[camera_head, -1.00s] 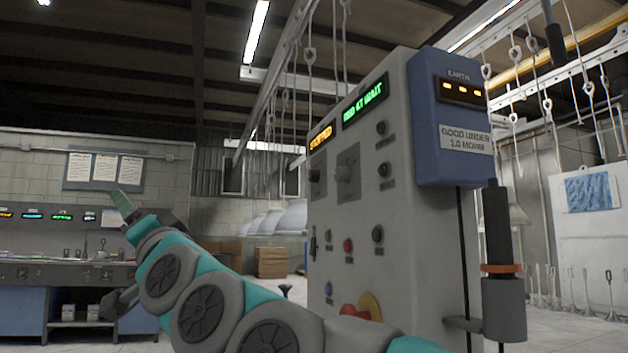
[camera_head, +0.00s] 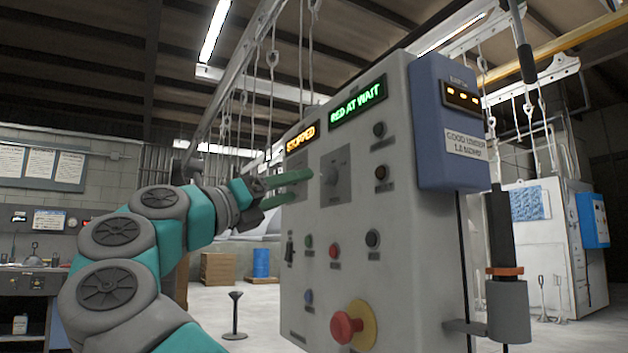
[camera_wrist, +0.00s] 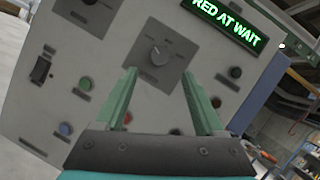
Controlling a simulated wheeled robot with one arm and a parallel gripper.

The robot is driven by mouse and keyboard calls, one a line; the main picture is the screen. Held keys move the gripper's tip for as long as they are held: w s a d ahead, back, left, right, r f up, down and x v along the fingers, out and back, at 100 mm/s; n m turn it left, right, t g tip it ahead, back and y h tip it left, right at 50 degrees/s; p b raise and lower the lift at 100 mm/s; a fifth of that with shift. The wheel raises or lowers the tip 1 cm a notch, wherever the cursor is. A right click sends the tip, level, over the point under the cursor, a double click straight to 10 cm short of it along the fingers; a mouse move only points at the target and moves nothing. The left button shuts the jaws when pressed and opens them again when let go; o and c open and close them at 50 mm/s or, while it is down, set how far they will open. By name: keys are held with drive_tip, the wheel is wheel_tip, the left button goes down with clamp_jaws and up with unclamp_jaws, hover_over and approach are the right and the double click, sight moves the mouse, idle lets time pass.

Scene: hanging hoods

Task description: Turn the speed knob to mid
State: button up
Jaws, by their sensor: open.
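A grey control panel (camera_head: 400,240) fills the middle of the head view. A round grey knob on a darker square plate, probably the speed knob (camera_head: 332,175), sits below the green "RED AT WAIT" display. In the wrist view the knob (camera_wrist: 160,53) has marks around it; their labels are too small to read. My gripper (camera_head: 301,189) is open at the panel's front, its green fingers pointing at the knob's plate. In the wrist view my gripper (camera_wrist: 160,75) has its fingers spread to either side below the knob, with nothing between them. Contact cannot be told.
A second knob plate (camera_wrist: 88,12) lies left of the knob. Several small buttons (camera_head: 333,250) and a red mushroom button (camera_head: 345,327) sit lower on the panel. An orange "STOPPED" display (camera_head: 300,139) is above. A blue box (camera_head: 450,125) juts from the panel's right.

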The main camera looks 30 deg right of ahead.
sight(324, 178)
drive_tip(key=shift+p+x, duration=0.65)
drive_tip(key=shift+x, duration=3.15)
clamp_jaws()
